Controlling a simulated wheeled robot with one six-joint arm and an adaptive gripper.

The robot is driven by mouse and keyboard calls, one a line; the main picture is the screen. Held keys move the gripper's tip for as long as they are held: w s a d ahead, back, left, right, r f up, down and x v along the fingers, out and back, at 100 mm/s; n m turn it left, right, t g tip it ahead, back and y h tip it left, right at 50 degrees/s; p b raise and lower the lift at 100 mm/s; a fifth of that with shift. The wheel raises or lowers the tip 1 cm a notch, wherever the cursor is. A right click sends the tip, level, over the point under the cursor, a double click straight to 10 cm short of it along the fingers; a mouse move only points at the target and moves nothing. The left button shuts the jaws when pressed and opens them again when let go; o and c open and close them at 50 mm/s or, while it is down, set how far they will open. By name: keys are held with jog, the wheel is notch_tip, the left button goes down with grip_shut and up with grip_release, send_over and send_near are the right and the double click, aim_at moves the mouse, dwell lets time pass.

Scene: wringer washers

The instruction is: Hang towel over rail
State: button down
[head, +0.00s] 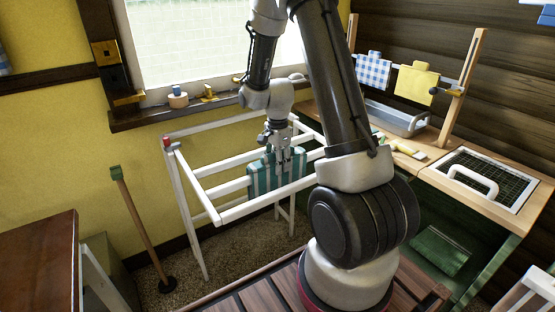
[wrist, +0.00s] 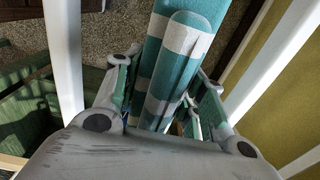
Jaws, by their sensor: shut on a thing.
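The towel (head: 262,178) is teal and white striped and hangs folded from my gripper (head: 284,160) among the rails of a white drying rack (head: 180,185). My gripper is shut on the towel and points down. In the wrist view the towel (wrist: 182,50) runs up between the two fingers of my gripper (wrist: 163,85). White rack rails (wrist: 62,55) pass on both sides of it there, apart from the towel. The front rail (head: 240,207) crosses near the towel's lower edge in the head view. I cannot tell whether the towel touches any rail.
A wooden counter (head: 450,185) with a grey basin (head: 397,120) stands right. Blue checked (head: 373,70) and yellow (head: 415,84) cloths hang above it. A wooden pole (head: 140,225) stands left of the rack. The window sill (head: 190,107) is behind.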

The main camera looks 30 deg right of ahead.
jog(key=shift+f, duration=0.9)
jog(key=c, duration=0.8)
grip_release()
jog(key=shift+o, duration=0.2)
jog(key=shift+r, duration=3.55)
